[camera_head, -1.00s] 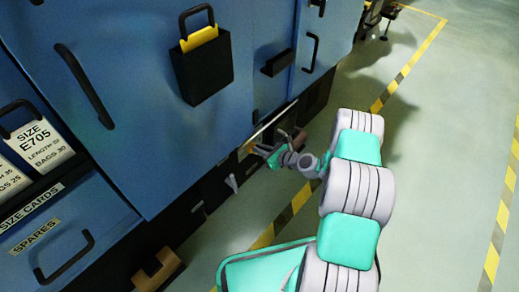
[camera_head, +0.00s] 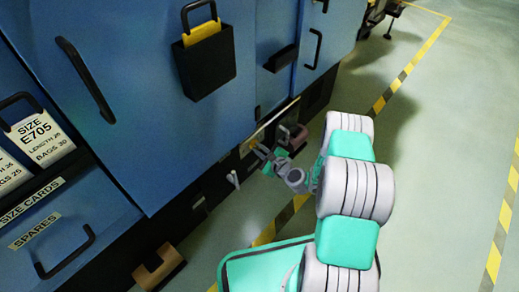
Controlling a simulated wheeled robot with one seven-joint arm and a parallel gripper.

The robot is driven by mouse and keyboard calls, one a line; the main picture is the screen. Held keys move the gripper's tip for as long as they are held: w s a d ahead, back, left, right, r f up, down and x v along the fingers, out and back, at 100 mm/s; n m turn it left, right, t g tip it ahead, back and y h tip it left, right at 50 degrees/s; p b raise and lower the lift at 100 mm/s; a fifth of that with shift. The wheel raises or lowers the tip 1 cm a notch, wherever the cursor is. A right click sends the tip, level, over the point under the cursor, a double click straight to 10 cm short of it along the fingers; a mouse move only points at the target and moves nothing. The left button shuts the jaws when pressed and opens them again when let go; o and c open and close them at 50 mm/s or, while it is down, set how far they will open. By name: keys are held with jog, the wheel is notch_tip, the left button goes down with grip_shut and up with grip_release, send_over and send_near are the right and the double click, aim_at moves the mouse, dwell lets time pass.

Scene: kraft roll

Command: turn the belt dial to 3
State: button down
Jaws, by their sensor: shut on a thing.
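My gripper (camera_head: 262,154) is at the low front of the blue machine, at the end of my grey and teal arm. Its fingers are shut on a small part there, which I take to be the belt dial; the fingers mostly hide it. A small yellowish patch (camera_head: 246,148) shows just beside the fingertips. The dial's numbers and pointer are too small to read.
A blue cabinet front (camera_head: 150,120) with black handles fills the left. A black holder (camera_head: 206,62) with a yellow card hangs on it. A brown bracket (camera_head: 159,268) juts out low down.

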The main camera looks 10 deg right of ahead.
jog(key=shift+s+a+f+n+t+b, duration=0.1)
jog(key=shift+a+f+n+t+b, duration=0.15)
jog(key=shift+n, duration=0.25)
jog(key=shift+d+r, duration=0.1)
jog(key=c, duration=1.5)
grip_release()
jog(key=shift+o, duration=0.2)
jog(key=p+v, duration=0.2)
jog(key=v, duration=0.6)
jog(key=shift+p, duration=0.35)
